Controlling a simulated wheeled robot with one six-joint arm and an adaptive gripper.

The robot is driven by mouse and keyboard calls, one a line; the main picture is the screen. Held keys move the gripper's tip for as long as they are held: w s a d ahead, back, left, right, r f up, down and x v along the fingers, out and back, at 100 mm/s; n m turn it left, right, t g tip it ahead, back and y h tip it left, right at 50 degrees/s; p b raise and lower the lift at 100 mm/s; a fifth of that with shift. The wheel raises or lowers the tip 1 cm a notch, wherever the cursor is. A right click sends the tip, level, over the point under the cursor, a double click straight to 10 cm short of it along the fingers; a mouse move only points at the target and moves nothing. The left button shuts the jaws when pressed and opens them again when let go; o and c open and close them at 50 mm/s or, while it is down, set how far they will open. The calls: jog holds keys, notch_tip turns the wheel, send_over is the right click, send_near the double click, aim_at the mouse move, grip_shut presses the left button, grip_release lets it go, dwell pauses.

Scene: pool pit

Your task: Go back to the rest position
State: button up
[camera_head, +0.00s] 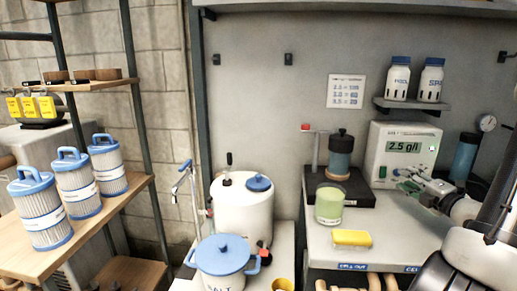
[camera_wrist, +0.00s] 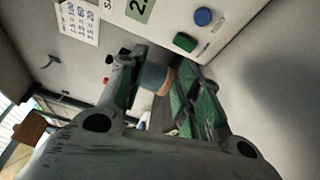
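My gripper (camera_head: 408,182) is in front of the white meter box (camera_head: 378,141), whose display reads 2.5 g/l, at the right of the head view. In the wrist view my gripper (camera_wrist: 160,78) has its two fingers spread, with green inner sides. Nothing is held between them. A teal and tan cylinder (camera_wrist: 155,77) shows beyond the gap, apart from the fingers as far as I can tell. A green and a blue button (camera_wrist: 203,17) on the box lie close past the fingertips. Whether the gripper touches the box cannot be told.
A greenish cup (camera_head: 329,205) and a yellow sponge (camera_head: 352,238) are on the grey counter (camera_head: 400,235). A dark-topped teal jar (camera_head: 340,155) stands behind. Two bottles (camera_head: 414,80) sit on a small shelf above. A white salt pot (camera_head: 222,258) and tank (camera_head: 240,212) stand left; filters (camera_head: 75,188) are on shelving.

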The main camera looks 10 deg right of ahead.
jog(key=s+a+r+n+g+y, duration=0.1)
jog(key=a+r+n+g+y, duration=0.1)
jog(key=a+n+y, duration=0.35)
jog(key=s+a+r+n+g+y, duration=0.1)
jog(key=a+r+n+g+y, duration=0.1)
jog(key=a+n, duration=0.55)
jog(key=s+a+r+n+g, duration=0.1)
jog(key=s+a+n+g, duration=0.8)
jog(key=s+a+n, duration=0.5)
jog(key=s+d+r+n+g+h, duration=0.25)
jog(key=s+n+h, duration=0.3)
jog(key=n, duration=0.85)
jog(key=d+r+n+t+h, duration=0.2)
jog(key=d+n, duration=0.4)
jog(key=n, duration=0.3)
notch_tip(320, 180, up, 2)
jog(key=shift+s+n+h, duration=0.4)
jog(key=shift+h, duration=0.5)
